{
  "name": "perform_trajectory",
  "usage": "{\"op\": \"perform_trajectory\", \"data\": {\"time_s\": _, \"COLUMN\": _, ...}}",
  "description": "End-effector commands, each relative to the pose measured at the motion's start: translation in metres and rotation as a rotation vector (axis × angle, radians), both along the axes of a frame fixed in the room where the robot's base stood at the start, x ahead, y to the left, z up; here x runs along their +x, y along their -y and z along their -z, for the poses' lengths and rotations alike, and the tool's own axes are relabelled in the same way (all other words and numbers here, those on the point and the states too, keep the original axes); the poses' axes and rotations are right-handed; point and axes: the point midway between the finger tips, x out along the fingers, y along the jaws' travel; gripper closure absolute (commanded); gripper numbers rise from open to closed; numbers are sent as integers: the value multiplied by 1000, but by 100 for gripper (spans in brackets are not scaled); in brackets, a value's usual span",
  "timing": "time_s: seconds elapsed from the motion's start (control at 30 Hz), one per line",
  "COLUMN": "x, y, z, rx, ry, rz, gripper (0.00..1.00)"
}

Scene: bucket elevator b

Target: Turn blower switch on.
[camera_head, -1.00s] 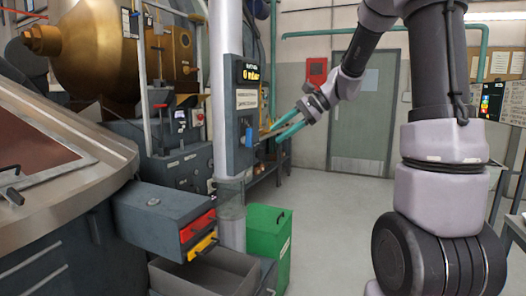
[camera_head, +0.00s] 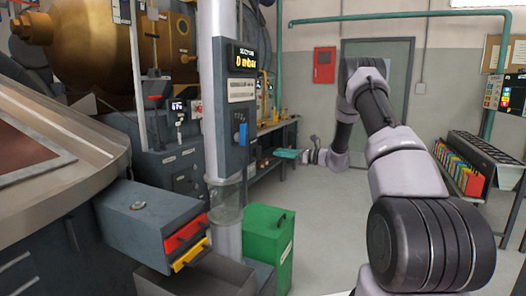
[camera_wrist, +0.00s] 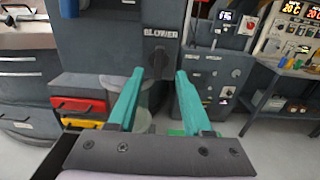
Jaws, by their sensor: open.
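The blower switch (camera_wrist: 158,62) is a dark knob under the word BLOWER on a dark grey box, seen in the wrist view. Its exact setting is hard to tell. The box (camera_head: 228,112) is on a pale column in the head view; the knob cannot be made out there. My gripper (camera_wrist: 159,82) is open and empty, and its two teal fingers point toward the knob, one on each side of it in the picture. They appear apart from it. In the head view my gripper (camera_head: 285,153) is to the right of the box.
A blue handle (camera_head: 242,134) and a display (camera_head: 245,59) are on the box's front. Below are red and yellow drawer handles (camera_head: 188,236) and a green bin (camera_head: 268,236). A workbench (camera_head: 270,150) stands behind. Open floor lies right of the green bin.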

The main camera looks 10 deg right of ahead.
Motion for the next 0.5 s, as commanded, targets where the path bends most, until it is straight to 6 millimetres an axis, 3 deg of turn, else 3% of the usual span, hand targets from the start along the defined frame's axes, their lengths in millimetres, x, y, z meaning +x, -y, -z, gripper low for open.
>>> {"op": "perform_trajectory", "data": {"time_s": 0.3, "x": 35, "y": -51, "z": 0, "rx": -3, "ry": 0, "rz": -5, "gripper": 50}}
{"op": "perform_trajectory", "data": {"time_s": 0.5, "x": 49, "y": -69, "z": 0, "rx": -3, "ry": 0, "rz": -3, "gripper": 50}}
